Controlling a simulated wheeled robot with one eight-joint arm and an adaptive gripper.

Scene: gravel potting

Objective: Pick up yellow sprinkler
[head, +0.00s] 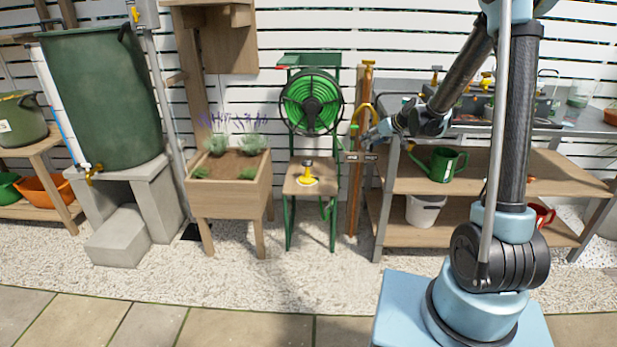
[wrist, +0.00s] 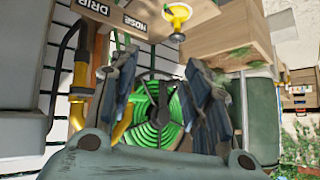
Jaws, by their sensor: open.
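The yellow sprinkler (head: 306,178) stands upright on a small wooden shelf below the green hose reel in the head view. It has a wide yellow base and a dark body with a pale top. It also shows near the top edge of the wrist view (wrist: 178,16), which looks turned over. My gripper (head: 362,143) is up and to the right of the sprinkler, apart from it, by the wooden post. In the wrist view my gripper (wrist: 163,72) is open and empty, its two dark fingers spread in front of the reel.
The green hose reel (head: 311,102) hangs behind the shelf. A wooden planter (head: 229,195) with lavender stands to the left. A wooden post with a yellow hose and the workbench shelf (head: 480,172) with a green watering can (head: 440,165) are to the right. Open gravel lies in front.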

